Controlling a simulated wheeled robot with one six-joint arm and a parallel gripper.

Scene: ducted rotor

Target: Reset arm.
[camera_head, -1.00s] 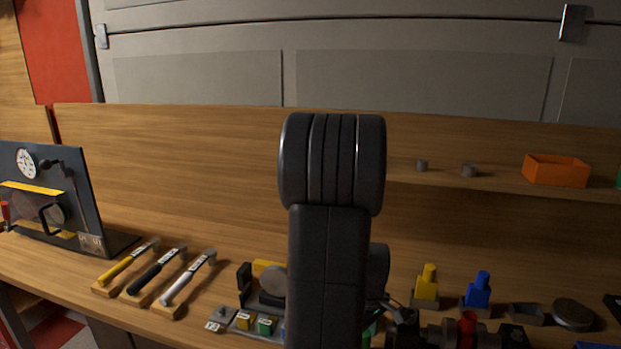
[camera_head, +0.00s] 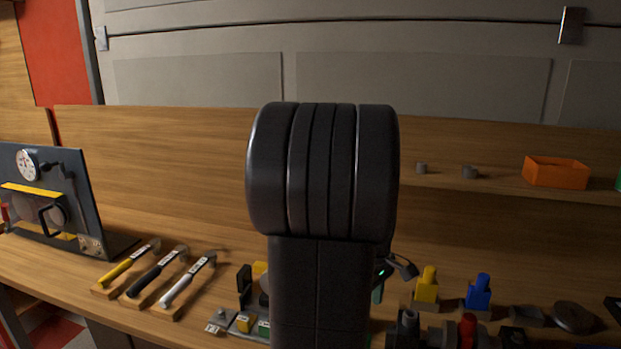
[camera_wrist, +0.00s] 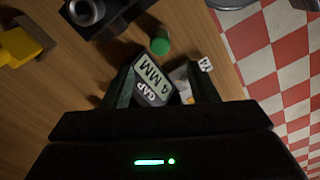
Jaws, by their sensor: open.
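My gripper (camera_wrist: 163,78) is open in the wrist view, with its two dark fingers apart. A grey block labelled "4 MM GAP" (camera_wrist: 152,82) shows between and beyond the fingertips. I cannot tell its distance from them, and I see no grip on it. In the head view my dark arm fills the middle and hides part of the bench. A small part of the gripper end with a green light shows at the arm's right side; its fingers are hidden there.
The wooden bench (camera_head: 60,268) holds three hammers (camera_head: 185,282) and a dark gauge panel (camera_head: 85,195) at left. Yellow (camera_head: 427,287) and blue (camera_head: 478,291) pieces stand at right. An orange bin (camera_head: 555,172) sits on the shelf. A green cylinder (camera_wrist: 160,43) is near the block.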

